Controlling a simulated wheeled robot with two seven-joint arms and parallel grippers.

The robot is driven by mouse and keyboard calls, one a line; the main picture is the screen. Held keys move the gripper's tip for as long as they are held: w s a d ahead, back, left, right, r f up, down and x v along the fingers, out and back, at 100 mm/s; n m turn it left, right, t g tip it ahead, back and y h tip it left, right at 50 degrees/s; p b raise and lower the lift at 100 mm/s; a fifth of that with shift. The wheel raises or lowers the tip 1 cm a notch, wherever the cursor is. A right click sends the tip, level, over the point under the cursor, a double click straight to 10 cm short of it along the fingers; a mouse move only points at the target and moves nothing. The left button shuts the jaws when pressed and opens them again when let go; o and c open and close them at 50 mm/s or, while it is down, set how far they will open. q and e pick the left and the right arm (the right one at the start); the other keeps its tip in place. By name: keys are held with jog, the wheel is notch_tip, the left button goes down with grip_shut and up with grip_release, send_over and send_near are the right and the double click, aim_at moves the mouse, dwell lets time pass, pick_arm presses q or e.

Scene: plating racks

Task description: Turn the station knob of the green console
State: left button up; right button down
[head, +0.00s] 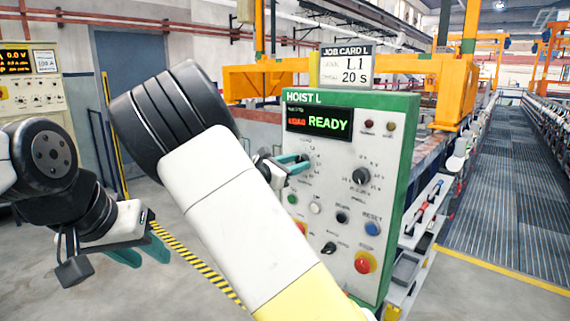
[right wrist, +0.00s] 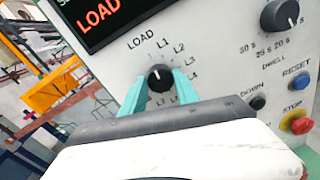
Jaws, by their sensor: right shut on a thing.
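The green console (head: 402,180), headed HOIST L, stands in the middle of the head view. Its display (head: 319,123) reads LOAD in red and READY in green. The black station knob (right wrist: 160,77) shows in the right wrist view, ringed by the labels LOAD, L1, L2 and on; a white mark is on its upper part. My right gripper (right wrist: 160,88) has its teal fingers on both sides of this knob, shut on it. In the head view my right gripper (head: 290,165) mostly hides the knob. My left gripper (head: 140,252) hangs open and empty at the left, away from the console.
A job card (head: 347,67) above the console reads L1 and 20 s. The dwell knob (head: 361,176), a blue reset button (head: 372,228) and a red stop button (head: 365,262) share the panel. Another panel (head: 30,85) stands far left. Floor between is clear.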

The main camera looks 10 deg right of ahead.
jog(key=shift+m+y, duration=0.3)
jog(key=shift+m, duration=2.1)
jog(key=c, duration=0.9)
grip_release()
jog(key=v, duration=0.7)
jog(key=shift+s+a, duration=0.25)
jog(key=shift+a, duration=0.1)
